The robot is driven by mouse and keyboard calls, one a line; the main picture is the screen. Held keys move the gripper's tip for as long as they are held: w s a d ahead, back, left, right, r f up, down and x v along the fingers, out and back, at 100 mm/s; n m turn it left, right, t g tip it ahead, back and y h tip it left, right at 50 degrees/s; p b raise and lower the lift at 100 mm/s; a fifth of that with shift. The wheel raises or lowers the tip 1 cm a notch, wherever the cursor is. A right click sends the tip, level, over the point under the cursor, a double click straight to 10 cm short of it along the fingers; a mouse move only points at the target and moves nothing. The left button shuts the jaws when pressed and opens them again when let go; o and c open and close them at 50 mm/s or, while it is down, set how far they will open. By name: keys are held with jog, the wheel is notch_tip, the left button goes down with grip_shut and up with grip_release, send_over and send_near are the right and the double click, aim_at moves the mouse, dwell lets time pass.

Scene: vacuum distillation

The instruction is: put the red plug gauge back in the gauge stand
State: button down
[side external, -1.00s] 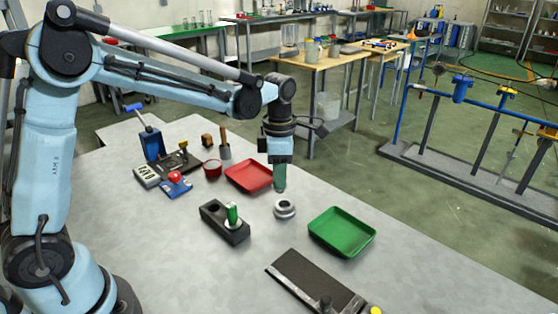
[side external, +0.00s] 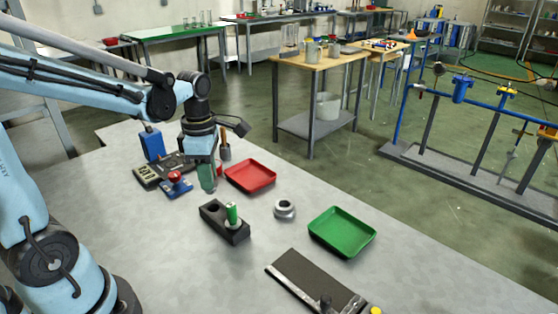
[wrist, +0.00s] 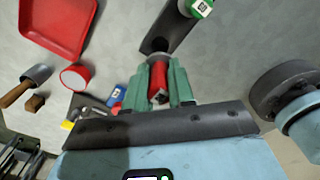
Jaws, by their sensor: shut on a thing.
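The red plug gauge (wrist: 158,80) shows in the wrist view between the green fingers of my gripper (wrist: 160,90), which is shut on it. In the side view my gripper (side external: 208,185) hangs above the table, left of the stand, and its fingers hide the gauge. The gauge stand (side external: 224,230) is a black block. A green plug gauge (side external: 231,215) stands upright in its right part, and its left part has an empty hole. In the wrist view the stand (wrist: 168,28) lies just beyond the fingertips, with the hole close to the red gauge.
A red tray (side external: 249,177) lies behind the stand. A metal ring (side external: 284,209) and a green tray (side external: 342,232) are to its right. A blue piece with a red knob (side external: 176,186) is left of my gripper. A red cup (wrist: 75,77) is nearby.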

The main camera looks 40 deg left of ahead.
jog(key=shift+f, duration=2.25)
jog(key=shift+f, duration=0.9)
dwell(0.5)
dwell(0.5)
jog(key=shift+c, duration=1.6)
grip_release()
jog(key=shift+r, duration=0.1)
jog(key=shift+r, duration=3.4)
